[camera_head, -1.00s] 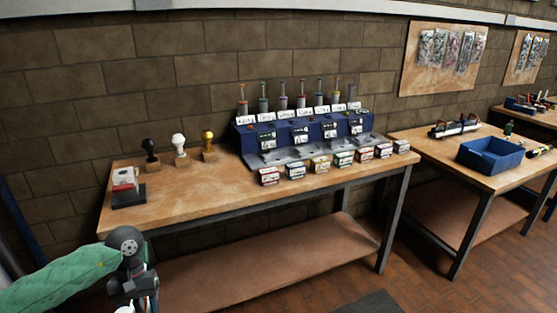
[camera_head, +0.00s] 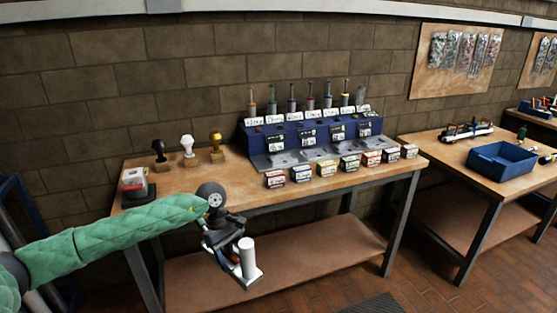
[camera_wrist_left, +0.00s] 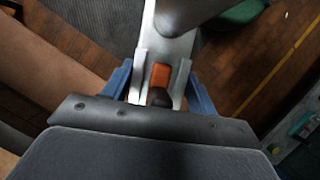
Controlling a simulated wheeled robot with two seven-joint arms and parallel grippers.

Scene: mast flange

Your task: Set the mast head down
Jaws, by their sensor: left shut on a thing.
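The mast head (camera_head: 248,258) is a pale upright cylinder on a flat light plate. It hangs in the air in front of the bench, below the tabletop's height in the picture. My left gripper (camera_head: 230,256), at the end of the green-sleeved arm, is shut on it. In the left wrist view, the blue fingers of the gripper (camera_wrist_left: 160,90) stand on both sides of a grey metal part of the mast head (camera_wrist_left: 150,60). An orange piece shows between them, and a dark rounded part covers the plate's far end. My right gripper is not in view.
The wooden bench (camera_head: 190,183) carries a blue rack (camera_head: 255,140), several small boxes along its front and several knobs on stands (camera_head: 188,148). A second table (camera_head: 425,150) with a blue bin (camera_head: 500,160) stands right.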

